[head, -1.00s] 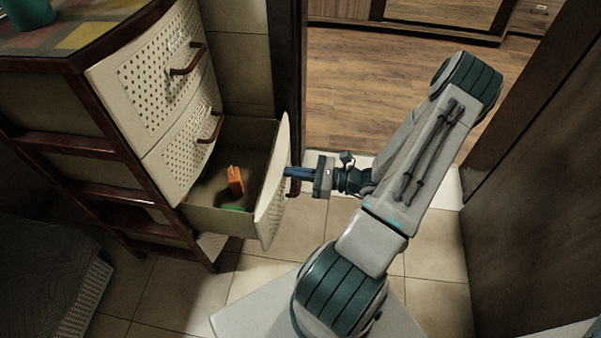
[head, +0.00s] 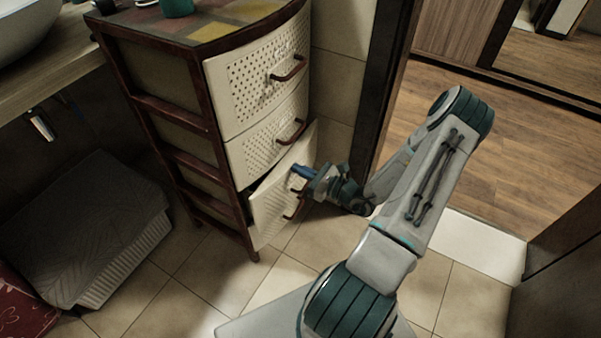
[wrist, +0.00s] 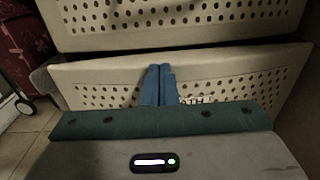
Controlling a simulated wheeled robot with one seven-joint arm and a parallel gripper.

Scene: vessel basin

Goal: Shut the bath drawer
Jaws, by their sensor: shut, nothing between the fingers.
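The bath drawer (head: 268,212) is the lowest cream, perforated drawer of the brown-framed cabinet. It stands slightly out from the frame, with a dark gap along its top left edge; its inside is hidden. It also shows in the wrist view (wrist: 220,75), below the drawer above it. My gripper (head: 298,170) is shut and empty. Its blue fingertips (wrist: 158,84) point at the drawer front, near the upper edge, and appear to touch it. The drawer's dark handle (head: 297,205) shows just below my gripper.
Two closed drawers (head: 262,85) sit above. A grey laundry basket (head: 85,225) stands on the floor at left. A dark door frame (head: 385,80) rises at right of the cabinet. Tiled floor (head: 180,290) in front is clear.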

